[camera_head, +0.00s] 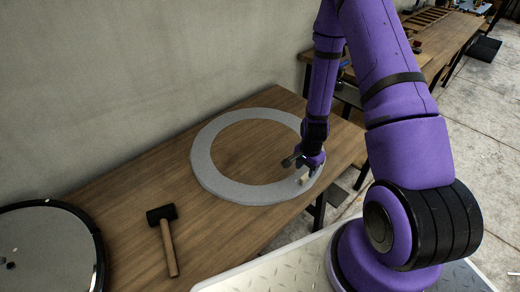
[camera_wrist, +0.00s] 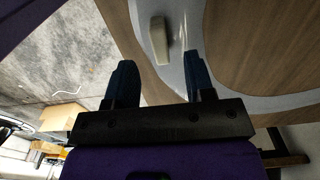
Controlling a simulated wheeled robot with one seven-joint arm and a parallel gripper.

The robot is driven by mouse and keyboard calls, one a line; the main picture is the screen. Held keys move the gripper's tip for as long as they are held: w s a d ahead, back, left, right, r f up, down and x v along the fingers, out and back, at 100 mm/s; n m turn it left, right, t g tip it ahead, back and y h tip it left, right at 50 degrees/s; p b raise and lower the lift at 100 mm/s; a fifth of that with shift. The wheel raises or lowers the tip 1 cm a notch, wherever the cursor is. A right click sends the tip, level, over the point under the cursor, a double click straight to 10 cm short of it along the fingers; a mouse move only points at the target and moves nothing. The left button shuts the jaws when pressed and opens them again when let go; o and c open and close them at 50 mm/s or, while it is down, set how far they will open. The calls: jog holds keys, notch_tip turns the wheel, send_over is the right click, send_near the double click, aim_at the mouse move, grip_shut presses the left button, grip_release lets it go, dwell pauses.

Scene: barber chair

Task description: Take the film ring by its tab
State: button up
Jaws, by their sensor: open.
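The film ring (camera_head: 208,172) is a flat grey-white ring lying on the wooden table. Its tab (camera_head: 304,179) is a small pale beige block on the ring's right side, close to the table's front edge. In the wrist view the ring (camera_wrist: 278,105) curves along the right and the tab (camera_wrist: 159,40) stands beyond the fingertips, between their lines. My gripper (camera_head: 303,164) is at the ring's right side, just by the tab. In the wrist view my gripper (camera_wrist: 160,72) has its two dark fingers apart with nothing between them. Contact with the ring cannot be told.
A black-headed mallet (camera_head: 166,238) lies on the table (camera_head: 130,192) to the left of the ring. A round, dark-rimmed disc (camera_head: 45,255) is at the lower left. A wall (camera_head: 120,80) runs behind the table. The wood between mallet and ring is clear.

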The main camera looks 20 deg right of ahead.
aim_at(306, 176)
jog(key=shift+d+f, duration=0.2)
jog(key=shift+f, duration=2.4)
grip_shut()
